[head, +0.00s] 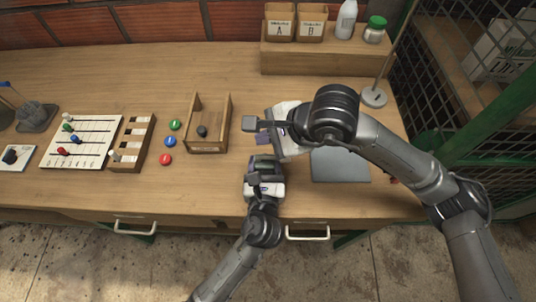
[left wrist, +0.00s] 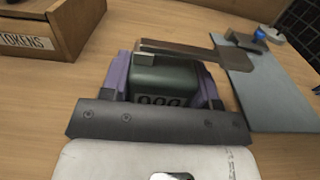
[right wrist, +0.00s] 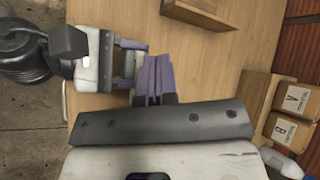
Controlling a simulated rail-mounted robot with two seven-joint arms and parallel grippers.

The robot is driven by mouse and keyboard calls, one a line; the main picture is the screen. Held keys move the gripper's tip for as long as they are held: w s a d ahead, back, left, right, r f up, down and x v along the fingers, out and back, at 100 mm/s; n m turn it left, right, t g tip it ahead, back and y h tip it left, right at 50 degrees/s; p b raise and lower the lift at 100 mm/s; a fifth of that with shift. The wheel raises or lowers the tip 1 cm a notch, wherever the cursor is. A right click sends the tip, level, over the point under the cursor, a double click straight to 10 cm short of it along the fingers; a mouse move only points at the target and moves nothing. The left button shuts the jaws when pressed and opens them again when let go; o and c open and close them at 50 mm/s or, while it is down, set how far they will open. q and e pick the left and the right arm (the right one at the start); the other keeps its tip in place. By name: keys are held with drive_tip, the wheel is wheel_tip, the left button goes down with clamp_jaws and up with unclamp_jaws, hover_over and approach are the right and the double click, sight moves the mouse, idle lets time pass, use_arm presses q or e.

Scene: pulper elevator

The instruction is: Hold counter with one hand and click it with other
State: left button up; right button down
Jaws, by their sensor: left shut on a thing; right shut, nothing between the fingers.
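The counter (head: 262,160) is a small dark green block with a number display that seems to read 000. In the left wrist view the counter (left wrist: 165,82) sits between the purple fingers of my left gripper (left wrist: 163,88), which is shut on it. My right gripper (head: 262,138) is shut and empty, just beyond the counter in the head view. In the right wrist view its closed purple fingers (right wrist: 153,72) are close beside the counter (right wrist: 128,64); I cannot tell whether they touch. A flat brownish bar (left wrist: 185,52) crosses over the counter's top; I cannot tell what it belongs to.
An open wooden tokens box (head: 222,125) stands left of the grippers. Green, blue and red tokens (head: 170,141) and a slider board (head: 90,128) lie farther left. A grey pad (head: 340,168) lies right, partly under my right arm. A wooden shelf (head: 315,62) stands behind.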

sight(258, 156)
drive_tip(key=shift+d+f, duration=0.1)
drive_tip(key=shift+f, duration=2.45)
drive_tip(key=shift+f, duration=0.2)
drive_tip(key=shift+f, duration=0.3)
drive_tip(key=shift+d+f, duration=0.1)
drive_tip(key=shift+f, duration=0.45)
idle(1.1)
drive_tip(key=shift+r, duration=1)
drive_tip(key=shift+r, duration=0.1)
drive_tip(key=shift+a+r, duration=0.2)
drive_tip(key=shift+r, duration=2.2)
